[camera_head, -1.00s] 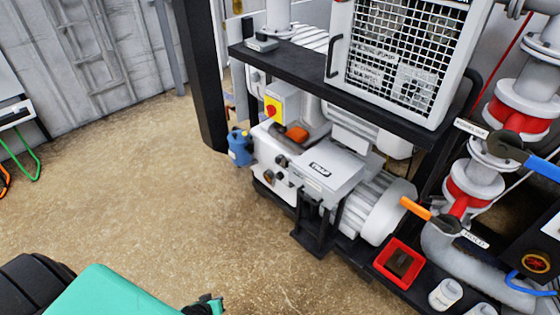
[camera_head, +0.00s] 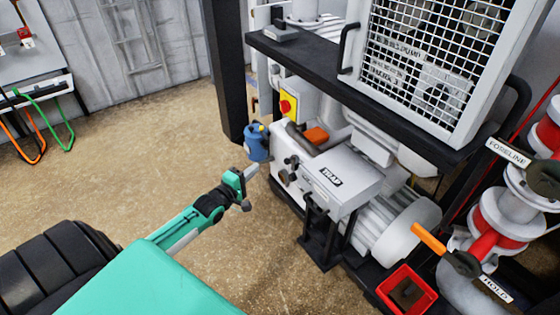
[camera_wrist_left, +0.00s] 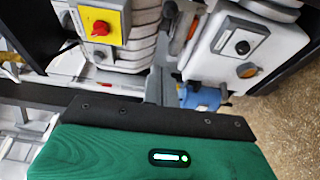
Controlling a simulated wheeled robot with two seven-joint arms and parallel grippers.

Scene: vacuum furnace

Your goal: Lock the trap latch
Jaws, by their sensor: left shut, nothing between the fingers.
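The trap (camera_head: 345,184) is a white box with a black TRAP label on its lid, low on the machine in the head view. I cannot make out its latch clearly. Dark knobs (camera_head: 290,168) sit on the pale housing just left of it. My left gripper (camera_head: 249,174) is shut and empty, left of the knobs and apart from the trap, above the floor. My right gripper is in neither view.
A black shelf (camera_head: 340,85) overhangs the trap. An orange-handled valve (camera_head: 429,240) and a red tray (camera_head: 406,291) lie right. Open floor lies left.

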